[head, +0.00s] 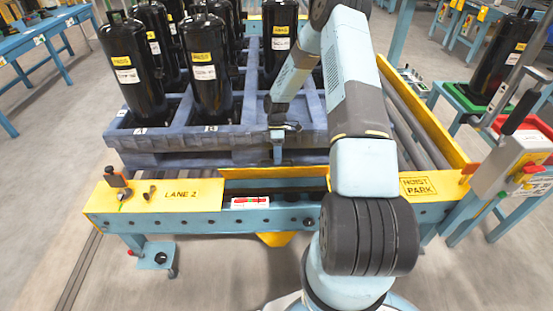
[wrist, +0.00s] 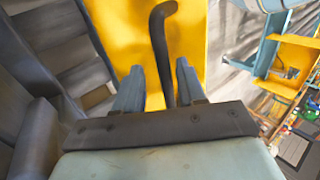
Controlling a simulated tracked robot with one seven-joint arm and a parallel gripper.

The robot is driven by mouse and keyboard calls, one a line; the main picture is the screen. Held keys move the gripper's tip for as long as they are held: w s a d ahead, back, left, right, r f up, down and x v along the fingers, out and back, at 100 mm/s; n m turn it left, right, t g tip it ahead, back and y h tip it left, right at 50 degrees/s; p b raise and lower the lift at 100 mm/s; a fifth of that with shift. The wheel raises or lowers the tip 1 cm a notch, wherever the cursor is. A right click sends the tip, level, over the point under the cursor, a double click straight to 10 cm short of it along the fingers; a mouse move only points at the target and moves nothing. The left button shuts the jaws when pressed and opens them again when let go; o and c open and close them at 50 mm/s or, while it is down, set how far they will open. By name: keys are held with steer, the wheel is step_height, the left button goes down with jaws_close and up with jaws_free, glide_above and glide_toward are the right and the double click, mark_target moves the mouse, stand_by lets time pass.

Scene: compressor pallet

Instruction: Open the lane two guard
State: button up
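The lane two guard shows as a long yellow panel (head: 260,173) along the front of the pallet station, right of the yellow plate marked LANE 2 (head: 180,194). In the wrist view a yellow panel (wrist: 125,35) with a dark curved handle (wrist: 162,35) fills the upper middle. My gripper (wrist: 160,80) is open, with one finger on each side of the handle's lower part. Yellow shows between the handle and the fingers, so they look apart from it. In the head view my gripper (head: 278,150) points down just above the panel; its fingertips are hard to make out.
A blue-grey pallet (head: 180,140) holding several black compressors (head: 207,70) stands behind the guard. A plate marked HOIST PARK (head: 418,186) is at the right. A grey control box (head: 520,160) stands at far right. The floor at front left is clear.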

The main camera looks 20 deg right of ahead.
steer(key=v, duration=1.3)
steer(key=shift+w+r, duration=0.1)
steer(key=shift+w, duration=0.05)
steer(key=s+a+r+m+t+h, duration=0.15)
steer(key=s+r, duration=0.25)
steer(key=r, duration=0.6)
steer(key=s+a+r+m+t+h, duration=0.1)
steer(key=s+a+r+m+t, duration=0.3)
steer(key=r, duration=0.6)
steer(key=s+d+r+m+h, duration=0.1)
steer(key=s+r, duration=0.4)
steer(key=r, duration=0.5)
steer(key=s+a+r+m+t, duration=0.1)
steer(key=s+r+m+t, duration=0.2)
steer(key=s, duration=0.9)
steer(key=s+a+r+m+t+y, duration=0.1)
steer(key=s+r+m+t, duration=0.2)
steer(key=s, duration=0.9)
steer(key=shift+s+a+r+m+t, duration=0.25)
steer(key=shift+a+r+m+t, duration=0.15)
steer(key=shift+r+m, duration=0.8)
steer(key=shift+r+n, duration=0.25)
